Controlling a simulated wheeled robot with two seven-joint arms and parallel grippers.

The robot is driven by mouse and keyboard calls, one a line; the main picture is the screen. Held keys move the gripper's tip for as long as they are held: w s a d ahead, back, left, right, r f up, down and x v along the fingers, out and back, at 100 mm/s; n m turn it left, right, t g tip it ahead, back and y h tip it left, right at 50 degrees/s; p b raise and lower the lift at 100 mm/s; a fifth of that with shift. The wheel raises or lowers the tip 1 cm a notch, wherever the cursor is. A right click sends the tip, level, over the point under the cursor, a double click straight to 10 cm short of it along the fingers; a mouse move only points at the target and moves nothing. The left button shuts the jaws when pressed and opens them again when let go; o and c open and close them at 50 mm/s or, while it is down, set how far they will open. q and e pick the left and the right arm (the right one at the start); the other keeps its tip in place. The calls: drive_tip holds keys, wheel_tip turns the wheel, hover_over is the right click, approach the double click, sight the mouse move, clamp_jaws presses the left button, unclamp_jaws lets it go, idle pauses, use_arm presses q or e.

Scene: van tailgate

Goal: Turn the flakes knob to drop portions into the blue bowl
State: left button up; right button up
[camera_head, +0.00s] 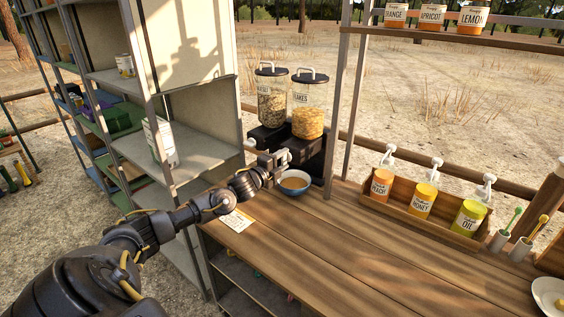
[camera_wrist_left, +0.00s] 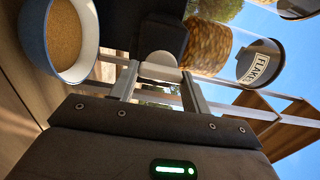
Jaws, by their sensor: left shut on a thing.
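The flakes dispenser (camera_head: 308,121) is a clear jar of golden flakes with a black lid, on a black stand. It also shows in the left wrist view (camera_wrist_left: 210,46), tilted by the camera. My left gripper (camera_head: 276,160) is in front of the stand. In the wrist view, my left gripper (camera_wrist_left: 160,82) is shut on a pale knob (camera_wrist_left: 159,67) below the flakes jar. The blue bowl (camera_head: 293,190) stands on the wooden counter just below and beside the gripper. In the wrist view the bowl (camera_wrist_left: 35,38) has a brown filling. My right gripper is out of view.
A second dispenser (camera_head: 271,107) stands left of the flakes, with its own pale knob (camera_head: 250,145). A card (camera_head: 236,221) lies on the counter (camera_head: 335,255). A wooden box (camera_head: 405,213) of pump bottles is at right. A metal post (camera_head: 340,120) rises near the bowl.

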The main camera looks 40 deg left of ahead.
use_arm(q)
drive_tip(key=o, duration=1)
drive_tip(key=shift+s+f, duration=0.15)
drive_tip(key=shift+s, duration=0.4)
drive_tip(key=s+b, duration=0.2)
drive_tip(key=s, duration=0.7)
drive_tip(key=shift+s+d, duration=0.15)
drive_tip(key=shift+s, duration=0.2)
